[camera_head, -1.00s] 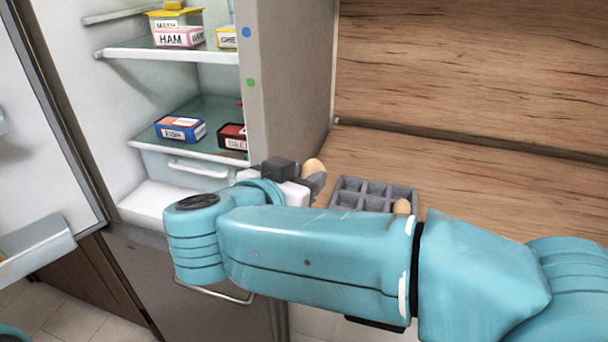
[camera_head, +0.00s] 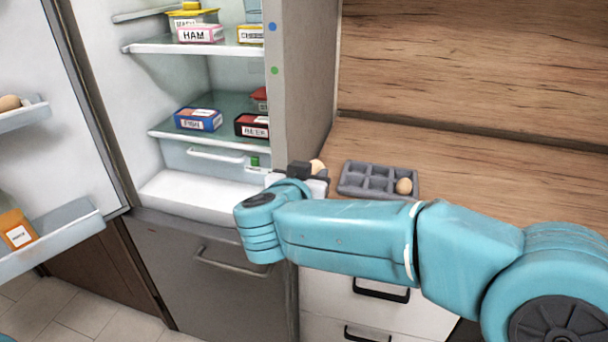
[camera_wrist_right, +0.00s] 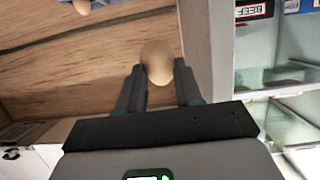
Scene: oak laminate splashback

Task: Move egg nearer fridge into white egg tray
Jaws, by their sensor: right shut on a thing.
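My right gripper (camera_head: 313,171) is shut on an egg (camera_head: 318,166) beside the fridge's side wall, at the left end of the wooden counter. In the right wrist view the egg (camera_wrist_right: 157,62) sits between the two fingertips (camera_wrist_right: 159,75). A grey compartment tray (camera_head: 352,180) lies on the counter to the right of the gripper. A second egg (camera_head: 404,186) sits at its front right compartment. On the open fridge door at far left, another egg (camera_head: 10,103) rests in a pale holder (camera_head: 36,101) on the upper shelf. My left gripper is out of view.
The open fridge (camera_head: 205,190) holds labelled boxes, including a HAM box (camera_head: 200,34) and a blue box (camera_head: 198,119). Its lower door shelf (camera_head: 55,235) carries an orange carton (camera_head: 17,232). The counter (camera_head: 480,165) right of the tray is clear.

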